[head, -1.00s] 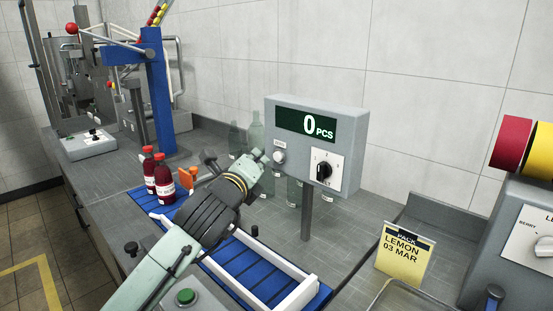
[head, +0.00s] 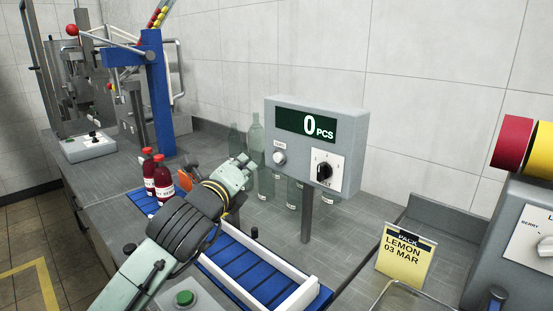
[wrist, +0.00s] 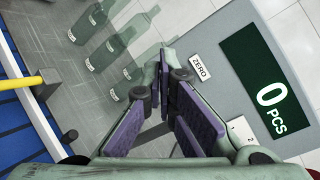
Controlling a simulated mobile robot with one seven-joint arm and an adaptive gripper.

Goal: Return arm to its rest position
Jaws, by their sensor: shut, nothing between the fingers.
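My arm reaches in from the lower left of the head view over the blue conveyor. My gripper (head: 248,160) points toward the counter box (head: 318,145) and is apart from it, to the left of its white zero button (head: 279,158). In the wrist view my gripper (wrist: 165,85) has its purple-padded fingers together at the tips with nothing between them. The counter box also shows there (wrist: 265,90), with its display reading 0 PCS. Its black knob (head: 324,171) shows in the head view.
The blue conveyor (head: 250,268) with white rails lies under my arm. Two red bottles (head: 162,182) stand on its far end. Several clear bottles (head: 256,135) stand behind my gripper. A yellow lemon card (head: 405,257) stands at right. A green button (head: 185,298) is at the front.

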